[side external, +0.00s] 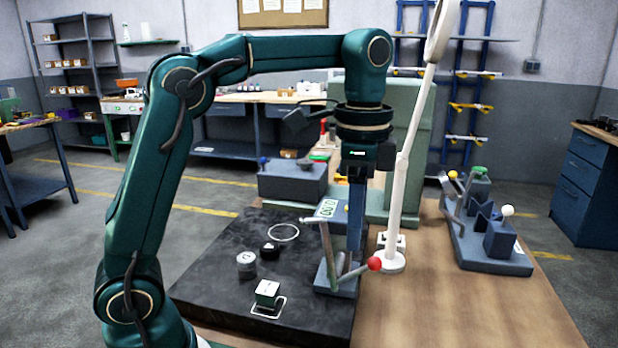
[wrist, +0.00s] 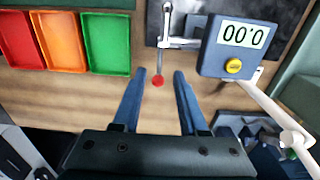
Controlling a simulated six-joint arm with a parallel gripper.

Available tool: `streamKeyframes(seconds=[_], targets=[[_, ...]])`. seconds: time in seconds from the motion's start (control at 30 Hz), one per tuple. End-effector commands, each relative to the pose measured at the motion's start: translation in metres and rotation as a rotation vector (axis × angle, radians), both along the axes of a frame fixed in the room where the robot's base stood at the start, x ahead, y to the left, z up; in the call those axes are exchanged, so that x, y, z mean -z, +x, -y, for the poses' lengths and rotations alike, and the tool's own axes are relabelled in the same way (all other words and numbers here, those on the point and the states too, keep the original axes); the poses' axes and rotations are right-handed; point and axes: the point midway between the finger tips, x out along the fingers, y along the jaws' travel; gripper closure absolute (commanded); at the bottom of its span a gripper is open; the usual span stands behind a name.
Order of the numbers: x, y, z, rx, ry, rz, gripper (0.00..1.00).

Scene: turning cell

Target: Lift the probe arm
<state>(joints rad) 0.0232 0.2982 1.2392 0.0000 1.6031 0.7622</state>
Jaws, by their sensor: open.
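The probe arm is a thin grey lever with a red ball (side external: 374,264) at its end, on a small grey stand (side external: 340,287) at the right edge of a dark slab. In the wrist view the red ball (wrist: 157,82) shows between the tips of my fingers, with the lever running up from it to the stand. My gripper (side external: 355,245) points down, open and empty, just left of the ball in the side view. It also shows in the wrist view (wrist: 160,74). A display (wrist: 239,45) reading 0.00, with a yellow button, is beside the stand. I cannot tell whether the fingers touch the ball.
A white lamp post (side external: 402,190) stands close to the right of my gripper. The dark slab (side external: 215,285) carries a green block (side external: 267,292) and a grey cylinder (side external: 246,260). A fixture (side external: 497,250) with coloured knobs is further right. Red, orange and green trays (wrist: 105,45) lie left in the wrist view.

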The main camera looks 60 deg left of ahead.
Motion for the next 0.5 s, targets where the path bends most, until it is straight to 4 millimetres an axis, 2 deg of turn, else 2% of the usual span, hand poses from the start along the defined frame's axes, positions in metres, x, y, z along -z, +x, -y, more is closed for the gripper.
streamKeyframes(seconds=[0.5], targets=[[-0.040, 0.001, 0.000, 0.000, 0.000, 0.001, 0.57]])
